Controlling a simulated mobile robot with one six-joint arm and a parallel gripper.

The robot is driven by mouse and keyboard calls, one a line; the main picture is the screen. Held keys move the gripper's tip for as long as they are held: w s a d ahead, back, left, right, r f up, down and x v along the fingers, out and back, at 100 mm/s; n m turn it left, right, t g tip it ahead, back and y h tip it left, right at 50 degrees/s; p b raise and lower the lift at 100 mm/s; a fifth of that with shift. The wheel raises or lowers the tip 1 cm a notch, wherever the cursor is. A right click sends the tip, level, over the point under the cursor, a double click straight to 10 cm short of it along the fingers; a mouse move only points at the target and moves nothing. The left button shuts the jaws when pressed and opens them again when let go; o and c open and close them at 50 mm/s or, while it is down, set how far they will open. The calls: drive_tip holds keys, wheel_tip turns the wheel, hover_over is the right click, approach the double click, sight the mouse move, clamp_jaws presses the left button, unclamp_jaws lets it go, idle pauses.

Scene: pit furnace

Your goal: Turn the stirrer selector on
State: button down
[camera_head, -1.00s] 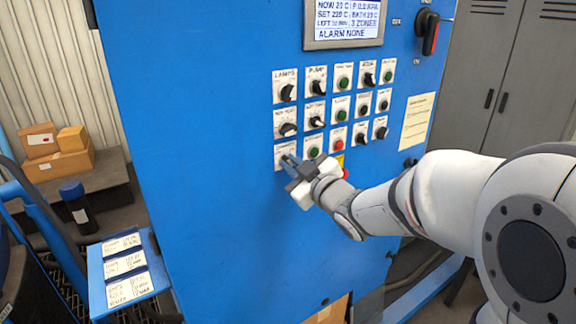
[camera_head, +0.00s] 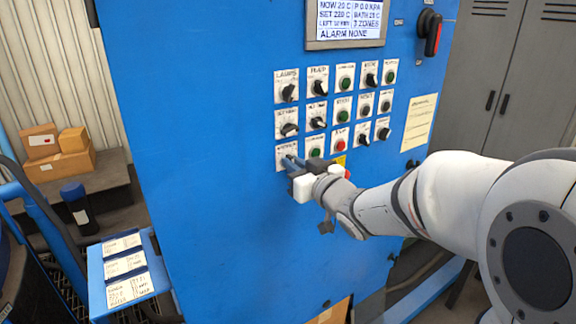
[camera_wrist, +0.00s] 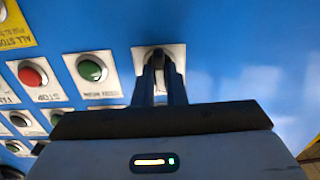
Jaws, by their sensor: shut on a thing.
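The stirrer selector seems to be the black knob on a white plate at the lower left of the blue panel. Its plate (camera_head: 286,152) shows just above my fingers in the head view, with the label too blurred to read surely. In the wrist view the knob (camera_wrist: 158,54) stands between my two dark fingertips, at the middle of its white plate (camera_wrist: 177,54). My gripper (camera_head: 291,163) is shut on this knob; it also shows in the wrist view (camera_wrist: 158,75). The fingers hide most of the knob, so its exact angle cannot be told.
A green button (camera_wrist: 92,71) and a red stop button (camera_wrist: 32,76) sit close beside the knob. Several more selectors and buttons fill the rows above. A display (camera_head: 345,20) reads ALARM NONE.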

drive_tip(key=m, duration=0.4)
drive_tip(key=m+p, duration=0.1)
drive_tip(key=m, duration=0.1)
drive_tip(key=shift+f, duration=0.35)
idle(0.4)
drive_tip(key=c, duration=1.5)
unclamp_jaws()
drive_tip(key=shift+r, duration=0.2)
drive_tip(key=b+v, duration=0.1)
drive_tip(key=v, duration=0.7)
drive_tip(key=shift+w+d, duration=0.1)
